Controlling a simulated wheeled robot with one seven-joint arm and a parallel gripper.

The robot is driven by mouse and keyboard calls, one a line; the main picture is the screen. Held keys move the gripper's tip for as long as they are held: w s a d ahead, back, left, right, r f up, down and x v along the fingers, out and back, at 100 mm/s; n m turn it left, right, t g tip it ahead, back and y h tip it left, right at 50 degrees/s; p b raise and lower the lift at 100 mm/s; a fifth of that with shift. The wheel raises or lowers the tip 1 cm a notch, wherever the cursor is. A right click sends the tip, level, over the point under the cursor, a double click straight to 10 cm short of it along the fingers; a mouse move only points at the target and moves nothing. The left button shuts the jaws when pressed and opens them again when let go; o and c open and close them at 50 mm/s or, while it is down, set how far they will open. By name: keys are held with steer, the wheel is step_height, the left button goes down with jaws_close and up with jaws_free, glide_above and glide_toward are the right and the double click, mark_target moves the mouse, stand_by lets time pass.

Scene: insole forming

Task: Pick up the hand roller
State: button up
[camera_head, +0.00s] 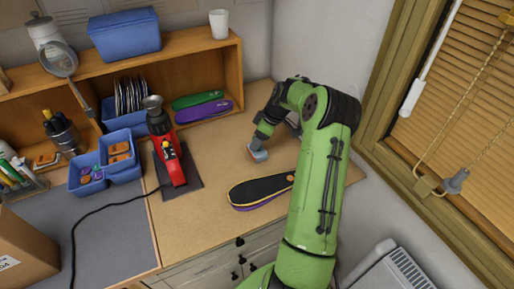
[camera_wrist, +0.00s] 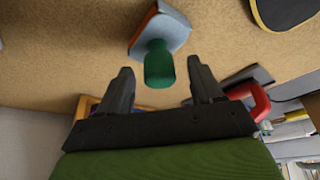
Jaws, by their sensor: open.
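A small tool that I take to be the hand roller (camera_head: 258,155) lies on the wooden worktop, in front of the shelf's right end. In the wrist view it has a round green handle (camera_wrist: 159,66) and a blue-grey and orange head (camera_wrist: 163,27). I cannot make out a roller shape. My gripper (camera_head: 259,141) is over it, pointing down. In the wrist view my gripper (camera_wrist: 158,75) is open, its fingers on either side of the green handle with gaps to both. My arm hides part of the worktop behind it.
A black insole with a yellow rim (camera_head: 262,190) lies nearer the front. A red heat tool (camera_head: 165,145) stands on a dark pad to the left. Green and purple insoles (camera_head: 203,110) and blue bins (camera_head: 118,160) are near the shelf (camera_head: 240,70). Worktop between is clear.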

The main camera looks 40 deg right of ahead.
steer(key=shift+x, duration=0.9)
steer(key=shift+r, duration=0.1)
steer(key=shift+c, duration=0.2)
jaws_close()
